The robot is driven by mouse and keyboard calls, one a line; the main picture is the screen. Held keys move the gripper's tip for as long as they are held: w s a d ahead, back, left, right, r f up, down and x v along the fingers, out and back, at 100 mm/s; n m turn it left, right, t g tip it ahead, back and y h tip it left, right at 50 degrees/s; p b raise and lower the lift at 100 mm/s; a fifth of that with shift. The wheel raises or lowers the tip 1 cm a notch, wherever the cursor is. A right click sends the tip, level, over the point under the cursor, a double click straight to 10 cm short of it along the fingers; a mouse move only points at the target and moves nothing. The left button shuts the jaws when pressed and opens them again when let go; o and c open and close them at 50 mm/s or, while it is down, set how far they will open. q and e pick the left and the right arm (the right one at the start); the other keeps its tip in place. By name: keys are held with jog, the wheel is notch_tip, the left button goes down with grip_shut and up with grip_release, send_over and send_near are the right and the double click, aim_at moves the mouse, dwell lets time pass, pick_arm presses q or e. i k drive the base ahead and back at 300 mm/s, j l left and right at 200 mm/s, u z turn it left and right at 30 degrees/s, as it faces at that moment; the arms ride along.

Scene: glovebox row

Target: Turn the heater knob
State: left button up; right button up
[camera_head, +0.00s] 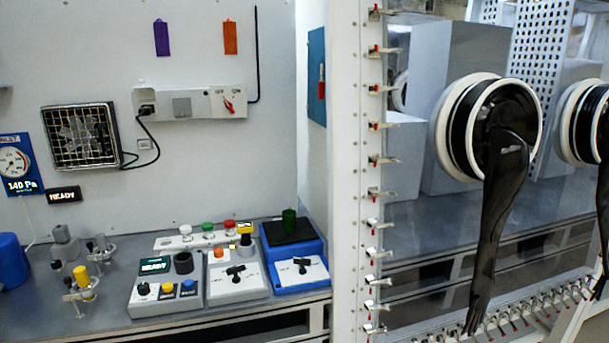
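No knob has a readable heater label. A blue unit (297,283) with a black top plate (287,231) stands on the bench; a dark green cylinder (290,219) is on the plate. Its white front panel carries a small black knob (302,264). A grey-white unit (229,292) just left of it has a black T-shaped knob (236,271). On the wall, a white strip holds a red knob (228,105) between OFF and ON marks, its pointer tilted up-left. Neither of my grippers shows.
A console (150,300) with a READY screen and coloured buttons stands left of the units. Clamps and a yellow cylinder (82,278) are further left. A white frame post (347,180) borders the bench; a black glove (497,210) hangs from a glovebox port right of it.

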aim_at(218, 252)
jog(key=i+j, duration=0.75)
jog(key=i+j+u, duration=0.05)
jog(key=i, duration=0.05)
